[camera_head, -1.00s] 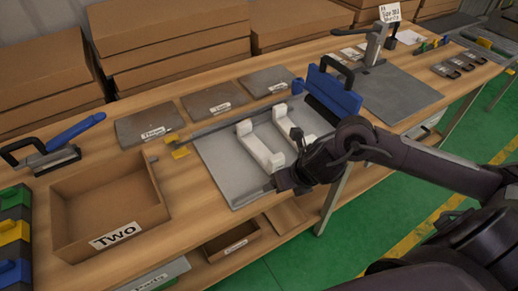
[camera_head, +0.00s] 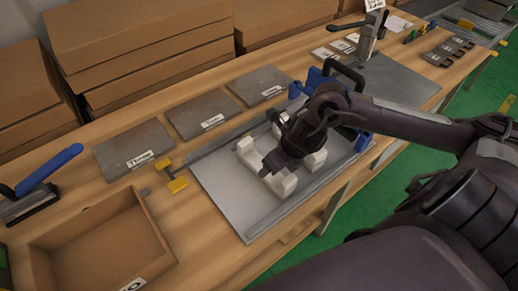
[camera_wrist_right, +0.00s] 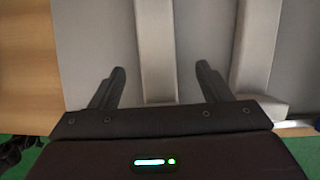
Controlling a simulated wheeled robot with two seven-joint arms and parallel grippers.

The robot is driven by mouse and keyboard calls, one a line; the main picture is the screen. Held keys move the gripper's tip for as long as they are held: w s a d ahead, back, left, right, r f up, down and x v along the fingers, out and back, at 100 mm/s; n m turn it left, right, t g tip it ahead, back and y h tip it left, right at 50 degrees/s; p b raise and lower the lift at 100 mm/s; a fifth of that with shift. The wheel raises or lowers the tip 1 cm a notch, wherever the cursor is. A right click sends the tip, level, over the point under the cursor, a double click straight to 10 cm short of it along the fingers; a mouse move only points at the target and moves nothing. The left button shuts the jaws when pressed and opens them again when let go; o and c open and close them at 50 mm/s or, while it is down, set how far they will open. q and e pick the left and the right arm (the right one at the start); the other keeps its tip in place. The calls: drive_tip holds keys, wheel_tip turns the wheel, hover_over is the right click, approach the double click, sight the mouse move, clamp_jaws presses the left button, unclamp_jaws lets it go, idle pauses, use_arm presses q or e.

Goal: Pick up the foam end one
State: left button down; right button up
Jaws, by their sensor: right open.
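Two white foam ends lie on the grey plate (camera_head: 222,200) on the bench. The left foam end (camera_head: 250,158) is partly covered by my right gripper (camera_head: 276,160), and the other foam end (camera_head: 314,160) is mostly hidden behind my wrist. I cannot tell which one is numbered one. In the right wrist view, my right gripper (camera_wrist_right: 160,78) is open. Its two dark fingers stand on either side of a foam end (camera_wrist_right: 157,45), with gaps on both sides. A second pale piece (camera_wrist_right: 256,45) runs outside the right finger. My left gripper is not in view.
An empty cardboard box (camera_head: 100,245) stands at the lower left, beside a yellow clamp (camera_head: 173,180). A blue fixture with a black handle (camera_head: 348,75) stands behind my wrist. Flat grey plates (camera_head: 204,115) lie along the back, before stacked cardboard boxes (camera_head: 150,50).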

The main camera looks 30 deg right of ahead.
drive_tip(key=shift+a+f, duration=0.1)
drive_tip(key=shift+f, duration=0.6)
drive_tip(key=shift+w+f, duration=0.25)
drive_tip(key=w+f, duration=0.1)
drive_tip(key=w+f+p, duration=0.1)
drive_tip(key=f, duration=0.1)
drive_tip(key=shift+w+a+f, duration=0.1)
drive_tip(key=shift+a, duration=0.25)
drive_tip(key=shift+w+f, duration=0.1)
drive_tip(key=shift+f, duration=0.15)
drive_tip(key=c, duration=0.9)
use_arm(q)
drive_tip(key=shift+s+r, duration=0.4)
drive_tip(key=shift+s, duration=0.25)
use_arm(e)
drive_tip(key=shift+c, duration=0.8)
